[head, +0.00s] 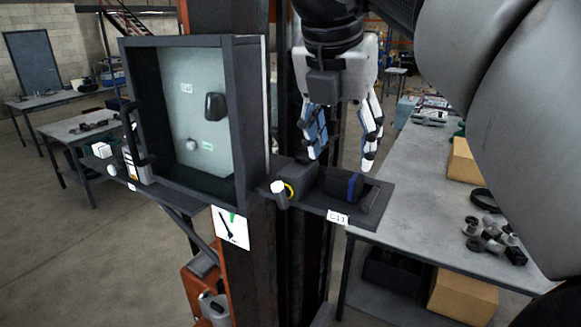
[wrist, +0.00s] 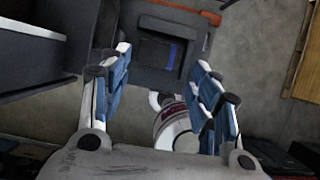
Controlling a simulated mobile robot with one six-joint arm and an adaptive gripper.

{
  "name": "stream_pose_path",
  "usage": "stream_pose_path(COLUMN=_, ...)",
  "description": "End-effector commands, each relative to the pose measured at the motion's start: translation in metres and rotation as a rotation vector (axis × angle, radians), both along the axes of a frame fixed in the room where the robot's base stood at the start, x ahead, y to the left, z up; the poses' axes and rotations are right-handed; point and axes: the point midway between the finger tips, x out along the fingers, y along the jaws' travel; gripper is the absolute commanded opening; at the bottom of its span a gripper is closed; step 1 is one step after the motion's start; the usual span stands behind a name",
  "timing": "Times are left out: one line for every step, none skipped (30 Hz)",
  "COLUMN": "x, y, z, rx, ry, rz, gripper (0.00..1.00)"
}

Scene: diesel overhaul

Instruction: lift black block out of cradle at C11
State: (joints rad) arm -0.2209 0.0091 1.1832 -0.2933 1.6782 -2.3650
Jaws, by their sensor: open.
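The black block (head: 368,193) with a blue band sits in the dark cradle (head: 318,203) on the shelf marked C11 (head: 338,218). In the wrist view the black block (wrist: 153,52) lies in its cradle (wrist: 124,68) beyond the fingertips, with the blue stripe at its right part. My gripper (head: 341,162) is open and empty above the cradle, its fingers pointing down and apart. In the wrist view my gripper (wrist: 162,58) has one finger to each side of the block's line. No contact between fingers and block shows. The block's lower part is hidden in the cradle.
An open dark cabinet (head: 248,120) stands left of the cradle. A white cylinder with a yellow ring (head: 280,194) sticks out beside it. A grey workbench (head: 420,190) with loose metal parts (head: 490,238) and boxes is at the right.

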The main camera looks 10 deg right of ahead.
Motion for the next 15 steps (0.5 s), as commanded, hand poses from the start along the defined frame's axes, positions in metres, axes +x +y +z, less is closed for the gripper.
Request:
stream_pose_path(x=0.001, y=-0.002, z=-0.006, rx=0.0, ry=0.001, rz=-0.001, gripper=0.57)
stream_pose_path(x=0.002, y=-0.002, z=-0.008, rx=0.0, ry=0.0, rz=-0.001, gripper=0.57)
stream_pose_path(x=0.003, y=-0.003, z=-0.011, rx=0.0, ry=0.0, rz=-0.001, gripper=0.57)
stream_pose_path(x=0.004, y=-0.003, z=-0.012, rx=0.0, ry=0.0, rz=-0.001, gripper=0.57)
stream_pose_path(x=0.004, y=-0.003, z=-0.013, rx=0.0, ry=0.0, rz=-0.001, gripper=0.57)
stream_pose_path(x=0.005, y=-0.004, z=-0.015, rx=0.0, ry=0.0, rz=-0.001, gripper=0.57)
stream_pose_path(x=0.006, y=-0.004, z=-0.017, rx=0.0, ry=0.0, rz=-0.001, gripper=0.57)
stream_pose_path(x=0.007, y=-0.005, z=-0.02, rx=0.0, ry=0.0, rz=-0.001, gripper=0.57)
stream_pose_path(x=0.008, y=-0.006, z=-0.026, rx=0.0, ry=0.002, rz=-0.002, gripper=0.57)
stream_pose_path(x=0.01, y=-0.007, z=-0.03, rx=-0.001, ry=0.002, rz=-0.002, gripper=0.57)
stream_pose_path(x=0.011, y=-0.008, z=-0.035, rx=-0.001, ry=0.003, rz=-0.002, gripper=0.57)
stream_pose_path(x=0.014, y=-0.009, z=-0.041, rx=0.0, ry=0.002, rz=-0.002, gripper=0.57)
stream_pose_path(x=0.015, y=-0.01, z=-0.045, rx=0.0, ry=0.002, rz=-0.003, gripper=0.57)
stream_pose_path(x=0.016, y=-0.011, z=-0.049, rx=0.0, ry=0.002, rz=-0.003, gripper=0.57)
stream_pose_path(x=0.018, y=-0.012, z=-0.053, rx=0.0, ry=0.001, rz=-0.002, gripper=0.57)
